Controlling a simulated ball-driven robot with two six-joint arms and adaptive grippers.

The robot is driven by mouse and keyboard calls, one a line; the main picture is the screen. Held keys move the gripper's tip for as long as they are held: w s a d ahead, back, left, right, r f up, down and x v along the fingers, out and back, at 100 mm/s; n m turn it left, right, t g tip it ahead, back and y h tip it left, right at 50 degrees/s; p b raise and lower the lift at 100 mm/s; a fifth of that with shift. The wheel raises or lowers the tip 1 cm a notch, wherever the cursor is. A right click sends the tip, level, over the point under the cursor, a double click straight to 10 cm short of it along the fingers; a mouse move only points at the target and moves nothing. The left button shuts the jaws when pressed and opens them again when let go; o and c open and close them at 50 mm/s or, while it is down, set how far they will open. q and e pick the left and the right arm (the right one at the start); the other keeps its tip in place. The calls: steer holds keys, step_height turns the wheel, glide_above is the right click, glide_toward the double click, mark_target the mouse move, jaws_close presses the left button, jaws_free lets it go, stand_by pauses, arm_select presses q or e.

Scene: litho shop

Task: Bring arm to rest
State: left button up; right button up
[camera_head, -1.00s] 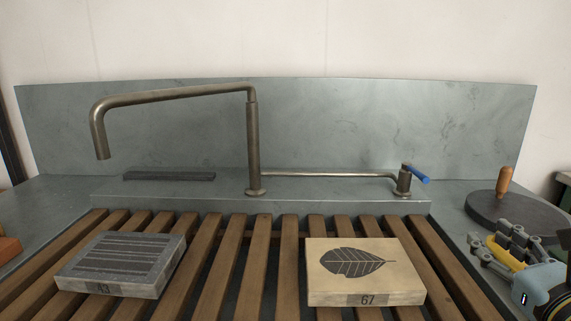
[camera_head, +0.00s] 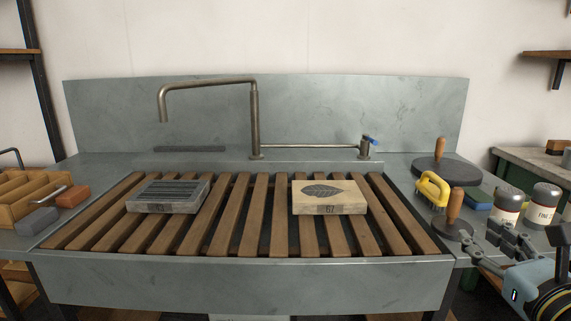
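My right gripper (camera_head: 486,240) is at the lower right, beyond the sink's right edge. Its grey fingers look spread apart, with nothing seen between them. It is close to a small dark disc with an upright wooden handle (camera_head: 454,208); I cannot tell whether they touch. My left gripper is not in view. On the slatted wooden rack (camera_head: 240,225) of the sink lie a grey stone block with dark stripes (camera_head: 168,194) and a cream block marked 67 with a dark leaf (camera_head: 329,196).
A bent tap (camera_head: 255,120) with a blue lever (camera_head: 371,140) stands behind the rack. At right are a larger handled disc (camera_head: 447,172), a yellow-handled brush (camera_head: 433,186) and jars (camera_head: 509,204). At left are a wooden tray (camera_head: 22,208), an orange block (camera_head: 74,196) and a grey block (camera_head: 38,221).

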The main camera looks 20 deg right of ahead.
steer(key=s+d+f+m+g+h, duration=0.1)
steer(key=s+d+f+m+g, duration=0.2)
steer(key=f, duration=0.6)
steer(key=d+f+m+g+h, duration=0.1)
steer(key=d+f+m+g, duration=0.2)
steer(key=f, duration=0.6)
steer(key=s+a+f+m+g+y, duration=0.15)
steer(key=s+f+m, duration=0.25)
steer(key=f, duration=0.4)
steer(key=s+a+f+m+g, duration=0.2)
steer(key=s+f+m+g, duration=0.15)
steer(key=f, duration=0.45)
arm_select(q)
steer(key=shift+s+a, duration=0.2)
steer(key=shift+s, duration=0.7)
arm_select(e)
steer(key=s+a+f+m+g+y, duration=0.1)
steer(key=s+a+f+m+g, duration=0.1)
steer(key=s+a+f+m, duration=0.3)
steer(key=s+a+f+m+g+y, duration=0.1)
steer(key=s+a+f+m, duration=0.4)
steer(key=s, duration=0.7)
steer(key=s+a+f+m+g+y, duration=0.2)
steer(key=s+a+f+m, duration=0.3)
steer(key=m, duration=0.6)
steer(key=s+f, duration=0.2)
steer(key=s, duration=0.1)
steer(key=shift+s+f+g+y, duration=0.3)
steer(key=shift+s+f+y, duration=0.05)
steer(key=shift+s+f, duration=0.05)
